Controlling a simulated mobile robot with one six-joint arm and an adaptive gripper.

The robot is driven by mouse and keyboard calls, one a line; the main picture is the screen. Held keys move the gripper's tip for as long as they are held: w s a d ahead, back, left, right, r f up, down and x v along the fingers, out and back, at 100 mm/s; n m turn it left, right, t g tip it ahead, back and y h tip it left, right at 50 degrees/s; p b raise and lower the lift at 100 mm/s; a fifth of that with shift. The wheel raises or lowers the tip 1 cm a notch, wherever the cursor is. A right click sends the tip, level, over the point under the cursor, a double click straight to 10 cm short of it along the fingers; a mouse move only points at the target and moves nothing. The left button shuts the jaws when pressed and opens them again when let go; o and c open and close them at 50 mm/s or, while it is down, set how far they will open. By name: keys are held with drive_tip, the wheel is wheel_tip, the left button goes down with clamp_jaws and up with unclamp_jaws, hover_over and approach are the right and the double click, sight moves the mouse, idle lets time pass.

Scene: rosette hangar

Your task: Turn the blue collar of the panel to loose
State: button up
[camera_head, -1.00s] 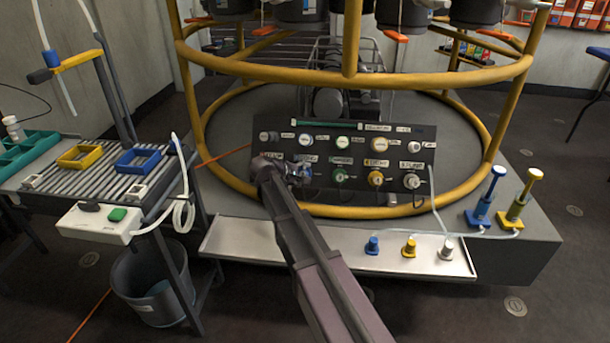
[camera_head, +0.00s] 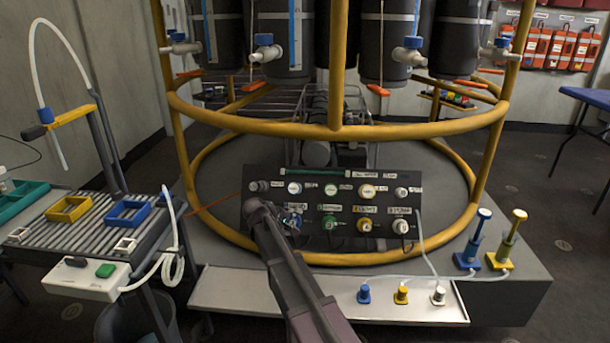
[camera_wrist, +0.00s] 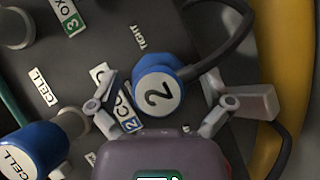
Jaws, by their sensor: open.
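The blue collar (camera_wrist: 148,66) carries a white cap marked 2. In the wrist view it sits between the spread fingers of my gripper (camera_wrist: 160,84), with visible gaps on both sides. A label reading TIGHT (camera_wrist: 139,38) lies above it and a partly covered label with a blue 2 (camera_wrist: 130,124) lies lower left. My gripper is open and holds nothing.
A dark cable (camera_wrist: 240,25) loops beside the collar. A blue CELL fitting (camera_wrist: 32,150) is close at lower left in the wrist view. The yellow rail (camera_wrist: 287,65) runs along the right. Green (camera_head: 328,222) and yellow (camera_head: 364,225) collars sit farther right on the panel.

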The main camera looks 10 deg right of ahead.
drive_tip(key=m+g+y+p, duration=0.1)
drive_tip(key=m+y+p, duration=0.1)
drive_tip(key=m, duration=0.1)
drive_tip(key=shift+r+m+p, duration=0.15)
drive_tip(key=shift+m+p, duration=0.15)
drive_tip(key=m+y+p, duration=0.1)
drive_tip(key=m+y, duration=0.2)
drive_tip(key=shift+p, duration=0.3)
drive_tip(key=m+y, duration=0.3)
drive_tip(key=m, duration=0.1)
drive_tip(key=shift+t, duration=0.4)
drive_tip(key=shift+s+r+m+p, duration=0.15)
drive_tip(key=shift+r+m+p, duration=0.15)
drive_tip(key=shift+p, duration=0.25)
drive_tip(key=s+r+n+g+p, duration=0.1)
drive_tip(key=s+r+p, duration=0.7)
drive_tip(key=r+p, duration=0.4)
drive_tip(key=s+r+n+g+p, duration=0.1)
drive_tip(key=s+r+p, duration=0.6)
drive_tip(key=r+p, duration=0.6)
drive_tip(key=shift+s+y+p, duration=0.3)
drive_tip(key=shift+s+p, duration=0.05)
drive_tip(key=shift+p, duration=0.3)
